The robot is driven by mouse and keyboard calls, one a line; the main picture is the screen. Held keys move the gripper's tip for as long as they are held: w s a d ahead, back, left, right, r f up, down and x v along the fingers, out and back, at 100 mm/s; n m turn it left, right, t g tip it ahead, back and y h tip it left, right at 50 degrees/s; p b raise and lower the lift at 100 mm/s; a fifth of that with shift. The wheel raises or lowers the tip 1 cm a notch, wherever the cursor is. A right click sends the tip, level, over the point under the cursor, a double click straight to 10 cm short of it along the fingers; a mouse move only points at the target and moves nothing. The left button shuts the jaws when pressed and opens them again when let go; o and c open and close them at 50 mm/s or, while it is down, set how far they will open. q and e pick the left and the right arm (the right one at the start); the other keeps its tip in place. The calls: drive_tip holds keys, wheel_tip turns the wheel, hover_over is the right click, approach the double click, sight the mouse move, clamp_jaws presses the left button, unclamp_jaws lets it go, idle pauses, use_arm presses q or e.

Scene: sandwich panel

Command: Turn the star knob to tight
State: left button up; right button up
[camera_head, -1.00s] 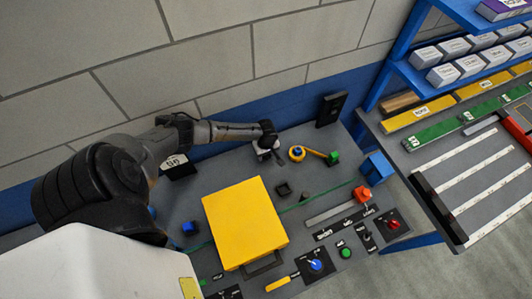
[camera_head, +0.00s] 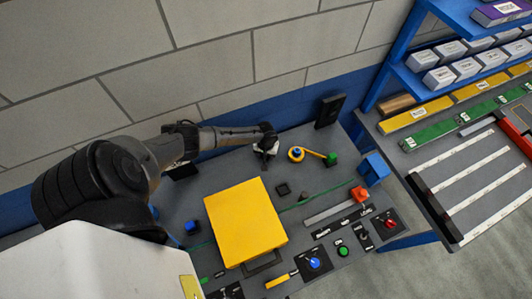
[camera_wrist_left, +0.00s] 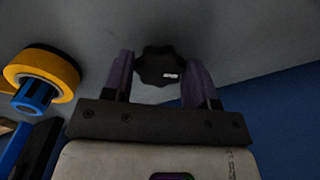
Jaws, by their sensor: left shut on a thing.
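The star knob (camera_wrist_left: 160,64) is a dark, lobed knob with a small white mark on its face. In the left wrist view it sits between the two fingers of my left gripper (camera_wrist_left: 161,80), which is shut on it. In the head view my left gripper (camera_head: 266,153) is at the back of the panel, left of the yellow ring, and hides the knob. I cannot read any tight marking near the knob. My right gripper is not in view.
A large yellow block (camera_head: 245,220) stands in front. A black box (camera_head: 330,110) stands behind, near the wall.

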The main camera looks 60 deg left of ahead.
use_arm(q)
drive_tip(key=m, duration=0.4)
drive_tip(key=shift+m, duration=0.3)
drive_tip(key=m, duration=0.5)
drive_tip(key=shift+m, duration=0.3)
drive_tip(key=o, duration=0.9)
